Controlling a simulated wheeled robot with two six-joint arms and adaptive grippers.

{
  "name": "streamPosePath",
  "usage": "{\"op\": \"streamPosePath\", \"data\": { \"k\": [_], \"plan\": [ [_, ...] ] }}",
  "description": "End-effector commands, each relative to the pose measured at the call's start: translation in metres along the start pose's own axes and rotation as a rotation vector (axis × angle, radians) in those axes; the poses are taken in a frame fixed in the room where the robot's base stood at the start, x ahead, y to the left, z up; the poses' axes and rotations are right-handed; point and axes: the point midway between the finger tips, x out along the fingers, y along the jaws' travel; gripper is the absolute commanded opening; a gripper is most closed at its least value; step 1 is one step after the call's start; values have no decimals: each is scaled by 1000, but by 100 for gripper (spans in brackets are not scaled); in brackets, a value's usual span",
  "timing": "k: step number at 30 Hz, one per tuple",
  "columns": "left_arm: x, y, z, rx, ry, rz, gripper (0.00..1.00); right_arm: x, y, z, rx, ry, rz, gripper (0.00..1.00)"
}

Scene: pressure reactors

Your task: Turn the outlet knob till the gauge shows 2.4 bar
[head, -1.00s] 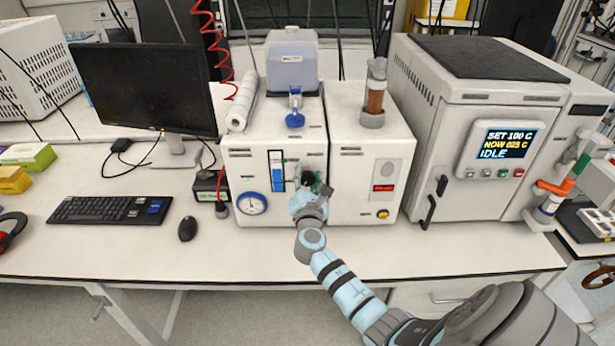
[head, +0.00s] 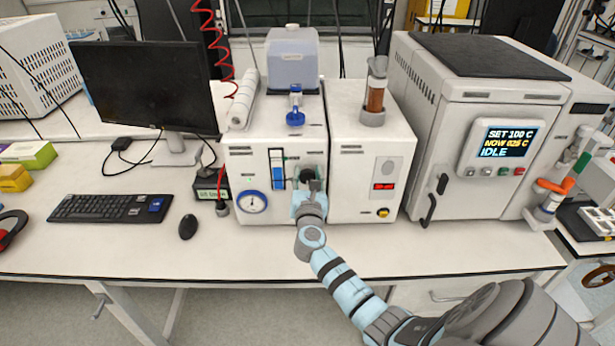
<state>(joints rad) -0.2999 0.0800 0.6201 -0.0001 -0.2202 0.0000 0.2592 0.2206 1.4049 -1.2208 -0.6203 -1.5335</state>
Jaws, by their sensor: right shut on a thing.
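The outlet knob (head: 307,174) is a dark knob on the front of the left white unit, right of a blue flow tube. My right gripper (head: 309,183) is shut on it from the front and hides part of it. The pressure gauge (head: 252,202) is a round white dial with a blue rim at the lower left of the same front. Its dark needle is too small to read in bar. My left gripper is not in view.
A monitor (head: 146,86), keyboard (head: 108,208) and mouse (head: 188,227) stand on the left of the bench. A large white oven (head: 465,180) reading "IDLE" stands on the right. The bench strip in front of the units is clear.

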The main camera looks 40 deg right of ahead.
Motion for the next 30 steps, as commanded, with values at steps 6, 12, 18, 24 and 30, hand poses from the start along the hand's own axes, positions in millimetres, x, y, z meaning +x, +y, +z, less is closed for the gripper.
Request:
{"op": "streamPosePath", "data": {
  "k": [6,12,18,24,30],
  "plan": [
    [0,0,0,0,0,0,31,0,0,-2,1,4,-1,43],
    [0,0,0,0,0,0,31,0,0,-1,1,2,-1,56],
    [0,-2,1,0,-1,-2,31,-2,0,-1,1,1,0,56],
    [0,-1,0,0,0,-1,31,-37,0,-2,4,4,0,56],
    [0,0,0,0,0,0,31,-92,0,-2,4,5,-1,56]
  ]
}}
